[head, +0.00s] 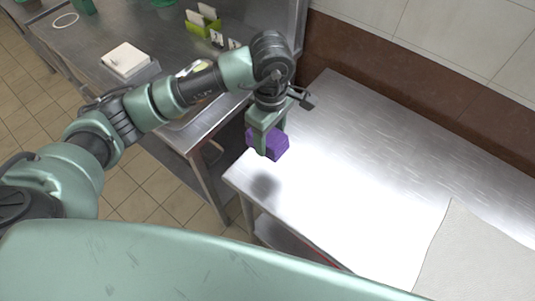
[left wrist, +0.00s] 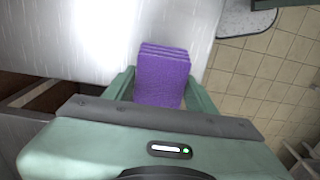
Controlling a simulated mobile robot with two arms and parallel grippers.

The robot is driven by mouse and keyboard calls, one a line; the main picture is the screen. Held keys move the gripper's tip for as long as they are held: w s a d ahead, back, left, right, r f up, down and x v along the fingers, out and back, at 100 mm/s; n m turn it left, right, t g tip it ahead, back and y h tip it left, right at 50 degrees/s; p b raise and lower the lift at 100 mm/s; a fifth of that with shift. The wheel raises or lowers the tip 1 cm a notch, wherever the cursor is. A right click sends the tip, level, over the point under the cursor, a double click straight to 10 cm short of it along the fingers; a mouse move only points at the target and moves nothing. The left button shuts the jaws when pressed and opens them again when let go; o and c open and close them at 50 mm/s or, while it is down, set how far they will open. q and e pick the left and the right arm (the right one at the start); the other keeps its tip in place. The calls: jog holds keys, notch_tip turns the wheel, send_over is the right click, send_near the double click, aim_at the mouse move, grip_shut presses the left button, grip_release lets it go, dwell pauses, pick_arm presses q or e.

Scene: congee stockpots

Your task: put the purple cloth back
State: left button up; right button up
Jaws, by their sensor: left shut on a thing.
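The purple cloth (head: 281,148) is a folded block held in my left gripper (head: 266,140). In the head view the gripper points down, and the cloth hangs above the left end of a steel table (head: 330,140), with a dark shadow beneath it on the top. In the left wrist view the folded cloth (left wrist: 162,75) sits between the two green fingers of my left gripper (left wrist: 160,90), its layers showing at the far edge. The fingers hide part of the cloth in the head view. My right gripper is not in view.
A pale cloth or sheet (head: 480,262) lies at the table's right. A second steel counter (head: 100,35) at the upper left bears a white stack (head: 125,58) and a green holder with cards (head: 203,24). A brown-and-tiled wall runs behind. The middle of the near table is clear.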

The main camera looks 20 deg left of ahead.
pick_arm(q)
notch_tip(320, 180, down, 5)
jog(key=shift+a+f+p, duration=0.1)
jog(key=shift+f+p, duration=0.1)
jog(key=shift+p, duration=0.2)
jog(key=shift+f, duration=0.3)
notch_tip(320, 180, down, 4)
jog(key=shift+r+p, duration=0.1)
jog(key=shift+p, duration=0.3)
jog(key=shift+f, duration=0.35)
jog(key=shift+w, duration=0.1)
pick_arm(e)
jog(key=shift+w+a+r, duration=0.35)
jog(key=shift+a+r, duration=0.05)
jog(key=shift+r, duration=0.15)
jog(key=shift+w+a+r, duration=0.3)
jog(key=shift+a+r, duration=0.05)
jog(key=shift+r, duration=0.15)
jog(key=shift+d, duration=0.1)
pick_arm(q)
jog(key=shift+f, duration=0.2)
jog(key=o, duration=1.5)
jog(key=shift+c, duration=0.2)
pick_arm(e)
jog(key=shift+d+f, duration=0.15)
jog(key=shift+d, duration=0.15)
